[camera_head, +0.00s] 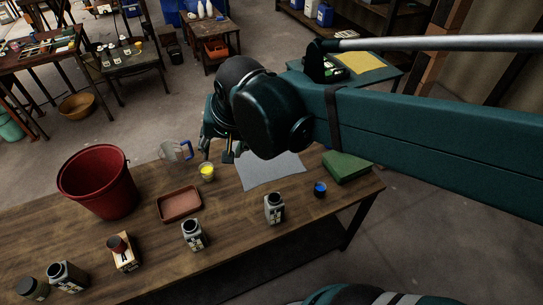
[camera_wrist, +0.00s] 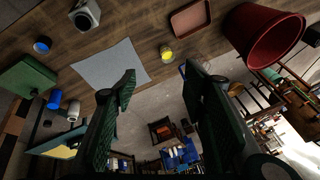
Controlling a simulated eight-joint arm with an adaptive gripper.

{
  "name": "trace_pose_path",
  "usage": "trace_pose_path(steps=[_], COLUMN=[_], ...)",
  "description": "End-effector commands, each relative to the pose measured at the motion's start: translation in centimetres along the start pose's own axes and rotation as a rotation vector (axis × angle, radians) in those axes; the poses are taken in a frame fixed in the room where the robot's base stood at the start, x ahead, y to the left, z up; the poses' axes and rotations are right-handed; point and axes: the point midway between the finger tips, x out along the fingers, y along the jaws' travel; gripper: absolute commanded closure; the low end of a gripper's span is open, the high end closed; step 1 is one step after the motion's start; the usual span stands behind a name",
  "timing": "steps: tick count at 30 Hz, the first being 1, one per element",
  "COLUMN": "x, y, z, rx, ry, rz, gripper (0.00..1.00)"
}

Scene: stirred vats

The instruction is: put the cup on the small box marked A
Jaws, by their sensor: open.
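A small pale cup with yellow inside (camera_head: 207,173) stands upright on the wooden table; it also shows in the wrist view (camera_wrist: 166,54). A small dark red-brown cup (camera_head: 117,243) is at a small tan box (camera_head: 125,261) at the front left, seemingly on its top. I cannot read the box's mark. A small blue-topped pot (camera_head: 320,188) stands at the right. My gripper (camera_head: 231,155) is open and empty, just right of and behind the yellow cup. In the wrist view its fingers (camera_wrist: 159,76) are apart, with the yellow cup beyond the tips.
A red bucket (camera_head: 98,190), a clear jug with a blue handle (camera_head: 175,151) and a terracotta tray (camera_head: 180,204) stand left of my gripper. Grey bottles (camera_head: 193,236) line the front. A grey cloth (camera_head: 258,176) and green box (camera_head: 346,167) lie to the right.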

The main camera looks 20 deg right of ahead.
Motion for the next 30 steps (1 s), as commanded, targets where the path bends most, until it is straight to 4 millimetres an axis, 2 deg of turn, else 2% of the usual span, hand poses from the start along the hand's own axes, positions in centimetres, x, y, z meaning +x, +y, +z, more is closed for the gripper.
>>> trace_pose_path(steps=[1,6,18,24,30], x=[-0.4,-1.5,-3.2,-3.5,-3.6], y=[1.1,4.2,10.6,12.1,12.5], z=[0.2,0.4,1.8,2.2,2.3], rx=[-0.024,-0.130,-0.369,-0.438,-0.455], ry=[0.012,0.059,0.162,0.189,0.196], rz=[0.000,0.001,0.032,0.048,0.052], gripper=[0.57,0.57,0.57,0.57,0.57])
